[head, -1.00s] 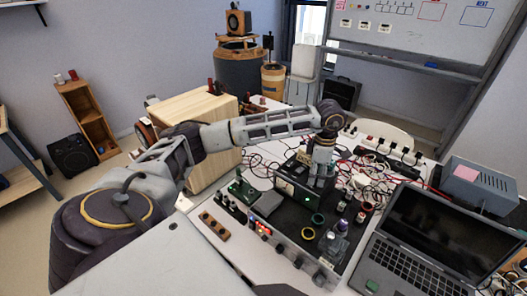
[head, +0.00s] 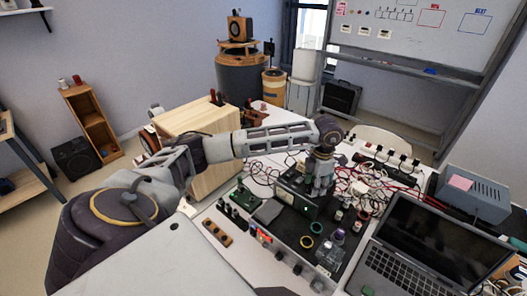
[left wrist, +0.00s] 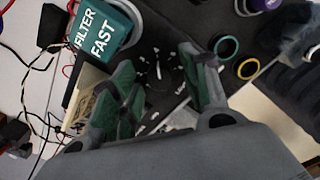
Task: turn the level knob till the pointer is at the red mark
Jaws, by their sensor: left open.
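In the left wrist view a dark round knob (left wrist: 162,72) with a pale pointer line sits among white scale marks on a black panel (left wrist: 172,22). I take it for the level knob; I cannot make out a red mark beside it. My left gripper (left wrist: 163,80) is open, with its green-padded fingers on either side of the knob as seen from the wrist. Whether they touch it I cannot tell. In the head view my left gripper (head: 322,188) points down over the panel behind the meter box (head: 296,199), and hides the knob. My right gripper does not show.
A teal block reading FILTER FAST (left wrist: 103,32) and a cream-faced meter (left wrist: 88,97) stand close to the left finger. Green (left wrist: 227,46) and yellow (left wrist: 248,68) rings lie right of the fingers. A laptop (head: 425,245) and tangled cables (head: 350,180) lie on the right.

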